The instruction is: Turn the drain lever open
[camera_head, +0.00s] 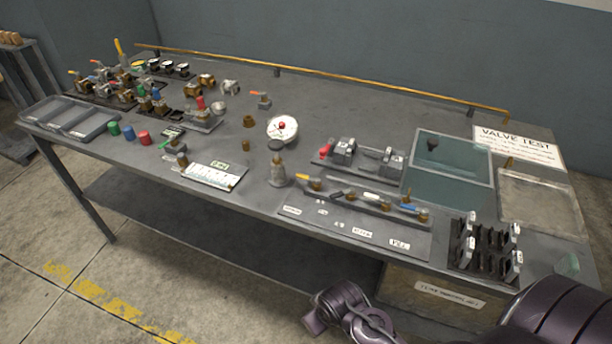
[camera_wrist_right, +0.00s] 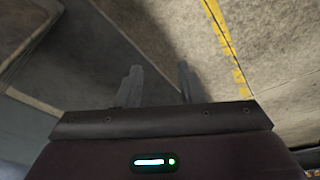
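A valve row stands on a grey plate (camera_head: 335,222) at the table's front edge. Its small levers include a yellow-orange one (camera_head: 304,178), a dark one (camera_head: 336,196), a white one (camera_head: 371,196) and a blue one (camera_head: 409,208). White labels lie in front of them; most are too small to read, so I cannot tell which lever is the drain lever. My right gripper (camera_wrist_right: 160,78) is open and empty over the floor in the right wrist view. In the head view my purple right arm is low in front of the table, apart from the levers. My left gripper is not in view.
A glass-like tank (camera_head: 452,160) and a clear tray (camera_head: 540,203) stand at the right. A black rack (camera_head: 485,248) is at the front right. A gauge (camera_head: 282,128), a grey bottle-like part (camera_head: 277,172) and several loose fittings fill the middle and left. A brass rail (camera_head: 330,71) runs along the back.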

